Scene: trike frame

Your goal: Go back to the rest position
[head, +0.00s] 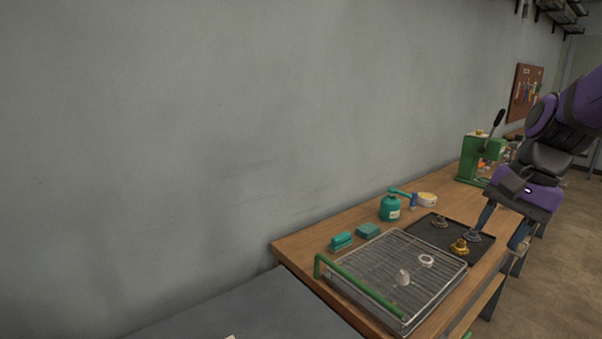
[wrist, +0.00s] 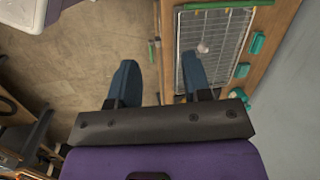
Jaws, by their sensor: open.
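My gripper (head: 503,238) is at the right in the head view, its blue fingers spread and pointing down near the table's front edge. In the wrist view my gripper (wrist: 160,82) also shows its two blue fingers wide apart, with nothing between them but the floor and the edge of the wooden table (wrist: 166,50). In the head view the purple arm comes in from the upper right.
The wooden table (head: 296,243) holds a wire rack (head: 372,262) with a green handle and white pieces, a black tray (head: 430,233) with several metal parts, a teal can (head: 390,208) and a green press (head: 468,160). Open floor (head: 560,270) lies at the right.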

